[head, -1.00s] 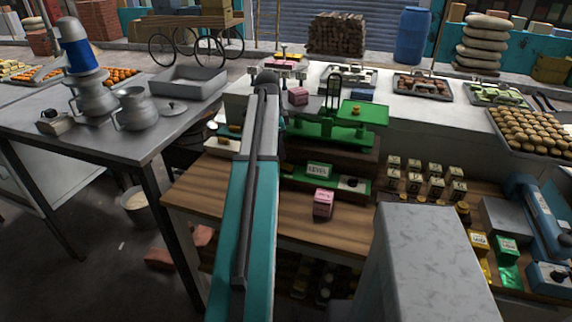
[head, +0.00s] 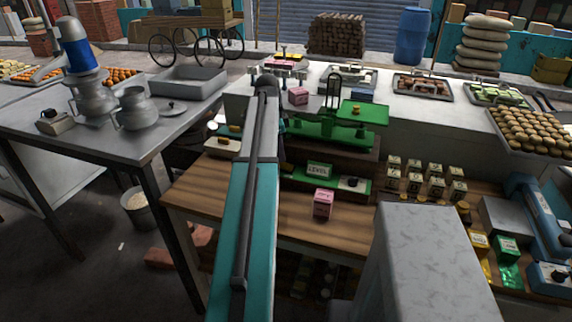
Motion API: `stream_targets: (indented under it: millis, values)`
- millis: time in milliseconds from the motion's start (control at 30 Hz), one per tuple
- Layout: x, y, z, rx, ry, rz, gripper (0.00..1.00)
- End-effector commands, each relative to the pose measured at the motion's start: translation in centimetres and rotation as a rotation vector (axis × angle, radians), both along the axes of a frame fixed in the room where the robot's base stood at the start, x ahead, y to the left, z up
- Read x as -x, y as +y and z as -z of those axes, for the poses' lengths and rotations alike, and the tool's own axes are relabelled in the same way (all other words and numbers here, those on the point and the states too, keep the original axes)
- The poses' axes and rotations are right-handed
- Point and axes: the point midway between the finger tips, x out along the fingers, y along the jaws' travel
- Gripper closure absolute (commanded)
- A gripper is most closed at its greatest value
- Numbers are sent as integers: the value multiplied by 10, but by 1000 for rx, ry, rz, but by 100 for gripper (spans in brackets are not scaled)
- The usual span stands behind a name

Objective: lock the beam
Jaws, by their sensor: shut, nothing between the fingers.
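The green balance scale (head: 318,131) stands on a dark wooden plinth on the wooden bench. Its dark upright frame rises at the middle. Its green right pan (head: 372,113) carries a small yellow piece. The scale's left side is partly hidden by my arm. I cannot tell from this view whether the beam is locked. My gripper does not show; my teal and grey arm reaches toward the scale and covers that area.
A pink box (head: 322,204) stands on the bench in front of the strip, and another pink box (head: 298,96) is behind the scale. Several small boxed weights (head: 425,180) stand to the right. A metal table (head: 110,130) with jugs is at left.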

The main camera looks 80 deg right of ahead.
Motion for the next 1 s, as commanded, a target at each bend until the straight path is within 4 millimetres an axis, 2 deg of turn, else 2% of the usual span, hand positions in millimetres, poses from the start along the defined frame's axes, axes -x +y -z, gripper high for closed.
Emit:
stream_targets:
  millis: [1000]
  values:
    - [1, 0, 11, 0, 0, 1, 100]
